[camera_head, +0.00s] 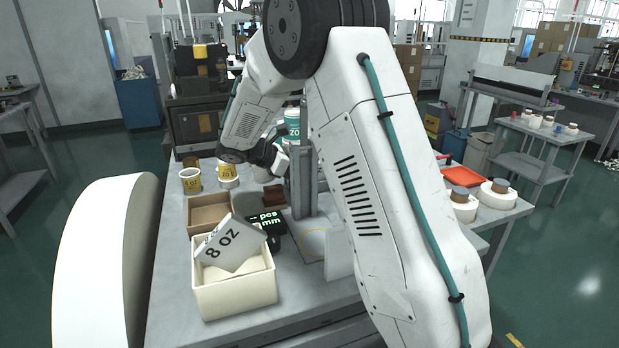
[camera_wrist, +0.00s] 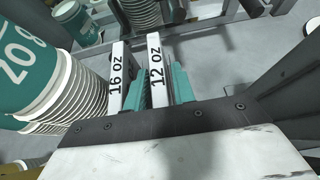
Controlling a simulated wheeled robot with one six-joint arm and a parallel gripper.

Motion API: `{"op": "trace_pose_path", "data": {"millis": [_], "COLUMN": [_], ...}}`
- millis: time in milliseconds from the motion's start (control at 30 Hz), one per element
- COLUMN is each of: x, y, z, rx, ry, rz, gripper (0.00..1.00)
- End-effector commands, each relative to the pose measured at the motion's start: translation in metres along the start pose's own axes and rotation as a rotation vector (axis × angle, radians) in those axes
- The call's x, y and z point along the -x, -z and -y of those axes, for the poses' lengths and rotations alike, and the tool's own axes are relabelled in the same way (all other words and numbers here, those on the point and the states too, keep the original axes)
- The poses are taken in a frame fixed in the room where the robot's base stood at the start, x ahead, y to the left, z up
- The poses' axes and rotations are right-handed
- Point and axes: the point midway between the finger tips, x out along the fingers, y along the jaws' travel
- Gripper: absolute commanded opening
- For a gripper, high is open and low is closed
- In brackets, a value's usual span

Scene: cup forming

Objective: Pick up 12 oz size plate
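In the wrist view the 12 oz plate (camera_wrist: 157,75) stands upright, its label facing the camera. The 16 oz plate (camera_wrist: 118,82) stands just left of it. The teal fingers of my gripper (camera_wrist: 160,88) lie on both sides of the 12 oz plate, the left one between the two plates. They are very close to the plate; I cannot tell whether they press on it. In the head view my gripper (camera_head: 278,158) is at the back of the table beside a grey upright stand (camera_head: 303,180). The 12 oz plate is not discernible there.
An 8 oz plate (camera_head: 231,246) leans in a cream box (camera_head: 236,297) at the table's front. A brown box (camera_head: 208,214) and black display (camera_head: 265,224) stand behind it. Yellow-labelled cups (camera_head: 191,180) stand at the back left. Teal-labelled stacked cups (camera_wrist: 68,95) are close left of my gripper.

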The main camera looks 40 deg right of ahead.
Motion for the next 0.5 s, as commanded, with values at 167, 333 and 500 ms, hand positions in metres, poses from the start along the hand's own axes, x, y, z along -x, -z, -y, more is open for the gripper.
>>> {"op": "trace_pose_path", "data": {"millis": [167, 333, 500], "x": [0.0003, 0.0005, 0.0019], "y": [-0.0001, -0.0002, -0.0011], "z": [0.0, 0.0, -0.0001], "rx": [0.0, 0.0, -0.001], "ry": [0.0, 0.0, 0.0], "rz": [0.0, 0.0, 0.0], "gripper": [0.0, 0.0, 0.0]}}
